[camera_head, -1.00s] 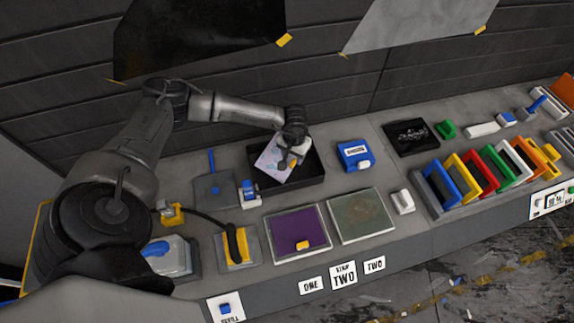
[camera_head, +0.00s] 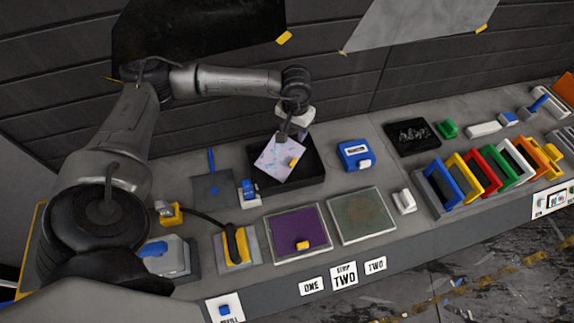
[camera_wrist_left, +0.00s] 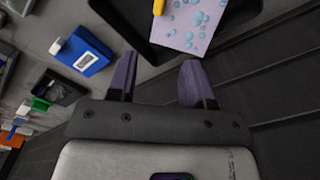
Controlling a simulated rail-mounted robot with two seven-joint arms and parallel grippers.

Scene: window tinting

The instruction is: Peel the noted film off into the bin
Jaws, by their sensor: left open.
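A pale pink film with blue spots (camera_head: 277,159) and a small yellow tab (camera_head: 293,162) lies tilted in the black bin (camera_head: 312,176). The film (camera_wrist_left: 188,22) also shows at the top of the left wrist view, with the bin around it. My left gripper (camera_head: 286,134) is above the bin's far side; its fingers (camera_wrist_left: 156,82) are apart and empty, clear of the film. A purple film panel (camera_head: 290,230) with a yellow tab (camera_head: 303,245) and a grey-green panel (camera_head: 362,215) lie side by side at the front of the bench. My right gripper is not in view.
A sign reading "STRIP TWO" (camera_head: 344,276) is on the front edge, between the "ONE" and "TWO" labels. A blue box with a display (camera_head: 354,153) stands right of the bin. Coloured frames (camera_head: 463,178) stand in a rack farther right. A yellow-based tool (camera_head: 237,246) sits left of the purple panel.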

